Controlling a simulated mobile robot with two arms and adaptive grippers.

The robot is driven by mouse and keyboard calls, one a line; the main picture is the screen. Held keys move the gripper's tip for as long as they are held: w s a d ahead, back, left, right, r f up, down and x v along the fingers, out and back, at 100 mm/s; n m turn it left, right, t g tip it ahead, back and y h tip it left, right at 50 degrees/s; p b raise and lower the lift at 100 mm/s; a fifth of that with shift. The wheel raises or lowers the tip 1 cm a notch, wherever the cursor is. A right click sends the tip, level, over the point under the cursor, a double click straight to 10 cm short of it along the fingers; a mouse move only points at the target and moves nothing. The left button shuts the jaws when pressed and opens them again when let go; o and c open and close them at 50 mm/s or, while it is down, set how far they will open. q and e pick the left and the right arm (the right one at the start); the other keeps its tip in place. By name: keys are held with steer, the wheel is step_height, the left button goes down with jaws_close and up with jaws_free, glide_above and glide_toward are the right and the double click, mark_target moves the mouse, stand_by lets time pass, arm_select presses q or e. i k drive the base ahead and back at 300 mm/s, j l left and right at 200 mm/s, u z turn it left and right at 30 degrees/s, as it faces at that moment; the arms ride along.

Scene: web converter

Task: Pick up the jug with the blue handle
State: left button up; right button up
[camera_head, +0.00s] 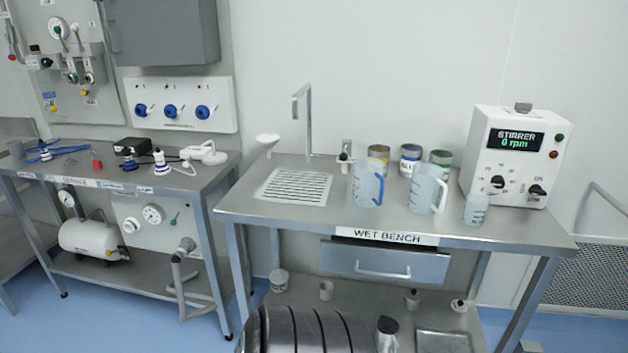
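Neither of my grippers is in view.
A small bottle (475,208) and the stirrer unit (512,158) are on the right. A tall tap (308,120) rises behind the drain grid (296,187). The bench's front-left is clear.

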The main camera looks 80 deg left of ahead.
mark_target(368, 174)
steer(key=u, duration=2.35)
